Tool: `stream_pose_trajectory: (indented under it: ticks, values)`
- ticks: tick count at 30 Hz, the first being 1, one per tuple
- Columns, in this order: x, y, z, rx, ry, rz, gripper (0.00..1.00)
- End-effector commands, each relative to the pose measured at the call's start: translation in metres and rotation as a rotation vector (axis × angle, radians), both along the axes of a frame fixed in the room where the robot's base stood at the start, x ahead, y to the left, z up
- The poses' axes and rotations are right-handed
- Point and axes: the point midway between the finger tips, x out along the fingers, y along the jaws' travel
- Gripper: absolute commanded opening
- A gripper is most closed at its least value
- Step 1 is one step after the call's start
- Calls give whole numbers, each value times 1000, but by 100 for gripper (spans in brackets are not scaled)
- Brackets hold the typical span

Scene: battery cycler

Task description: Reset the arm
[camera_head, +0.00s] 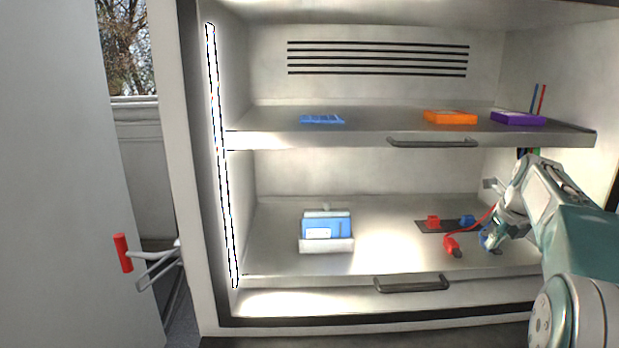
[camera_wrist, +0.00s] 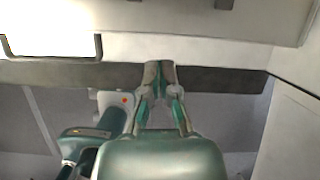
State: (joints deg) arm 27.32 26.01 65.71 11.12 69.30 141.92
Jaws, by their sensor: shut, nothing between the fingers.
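My gripper (camera_wrist: 158,70) shows in the wrist view with its two fingers together at the tips and nothing between them. The fingertips overlap a dark horizontal strip in the picture; I cannot tell whether they touch it. In the head view my arm is folded at the right, in front of the right side of the battery cabinet (camera_head: 190,170). I cannot clearly make out the fingertips there.
The lower shelf holds a blue battery (camera_head: 326,228) in a white holder, a red connector (camera_head: 433,221), a blue connector (camera_head: 467,220) and a red cable plug (camera_head: 452,245). The upper shelf carries orange (camera_head: 450,118) and purple (camera_head: 518,118) blocks. An open door with a red handle (camera_head: 122,253) is left.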

Motion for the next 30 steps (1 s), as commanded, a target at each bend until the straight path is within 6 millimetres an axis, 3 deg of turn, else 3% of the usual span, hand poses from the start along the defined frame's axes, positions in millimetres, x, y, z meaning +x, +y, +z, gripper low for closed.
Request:
stream_pose_trajectory:
  ticks: [8, 14, 22, 30]
  values:
    - [-19, 33, 16, -95, -9, 222, 0]
    - [-44, 68, 27, -205, -16, 476, 0]
    - [-113, 140, 38, -463, -31, 1063, 0]
    - [-199, 200, 20, -754, -41, 1700, 0]
